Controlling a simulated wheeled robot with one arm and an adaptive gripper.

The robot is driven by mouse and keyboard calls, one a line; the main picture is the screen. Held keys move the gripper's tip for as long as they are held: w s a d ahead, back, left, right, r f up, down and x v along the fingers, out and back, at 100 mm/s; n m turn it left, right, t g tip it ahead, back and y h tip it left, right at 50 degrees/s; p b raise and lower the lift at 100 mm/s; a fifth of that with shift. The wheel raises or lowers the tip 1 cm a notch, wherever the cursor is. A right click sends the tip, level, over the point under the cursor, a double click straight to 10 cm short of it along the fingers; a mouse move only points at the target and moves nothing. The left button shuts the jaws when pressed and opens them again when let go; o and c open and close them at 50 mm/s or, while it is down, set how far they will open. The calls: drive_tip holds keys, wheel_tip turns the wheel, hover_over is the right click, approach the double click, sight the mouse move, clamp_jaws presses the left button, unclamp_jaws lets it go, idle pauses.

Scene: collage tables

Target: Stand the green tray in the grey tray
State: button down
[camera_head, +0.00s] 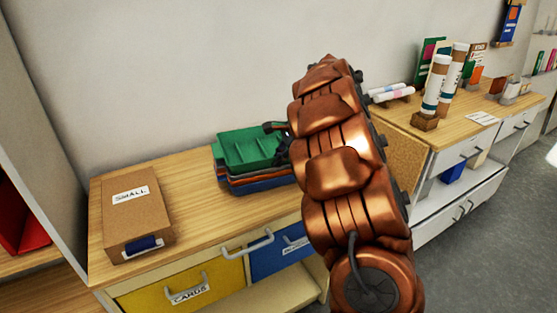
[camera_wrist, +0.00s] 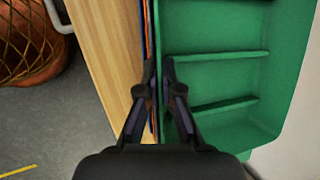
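The green tray (camera_head: 248,148), with several divided compartments, lies on top of a stack of trays on the wooden table. In the wrist view the green tray (camera_wrist: 215,85) fills the right side, and its near side wall runs up between my fingertips. My gripper (camera_wrist: 160,68) is shut on that wall, one finger on each side. In the head view my arm hides most of my gripper at the tray's right end.
A cardboard box (camera_head: 133,210) labelled SMALL stands at the table's left end. Bare tabletop (camera_head: 195,185) lies between it and the stack. A yellow drawer (camera_head: 180,290) and a blue drawer (camera_head: 278,255) are below. A second table (camera_head: 440,130) with cardboard tubes (camera_head: 436,88) is at right.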

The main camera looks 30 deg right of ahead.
drive_tip(key=c, duration=1.4)
unclamp_jaws()
drive_tip(key=shift+f, duration=0.45)
drive_tip(key=shift+o, duration=0.4)
drive_tip(key=shift+w+f, duration=0.1)
drive_tip(key=shift+d, duration=0.1)
drive_tip(key=shift+r, duration=0.2)
drive_tip(key=shift+r+p, duration=0.65)
drive_tip(key=shift+p, duration=0.25)
drive_tip(key=b+v, duration=0.2)
drive_tip(key=v, duration=0.9)
drive_tip(key=shift+r, duration=0.25)
drive_tip(key=shift+d, duration=0.15)
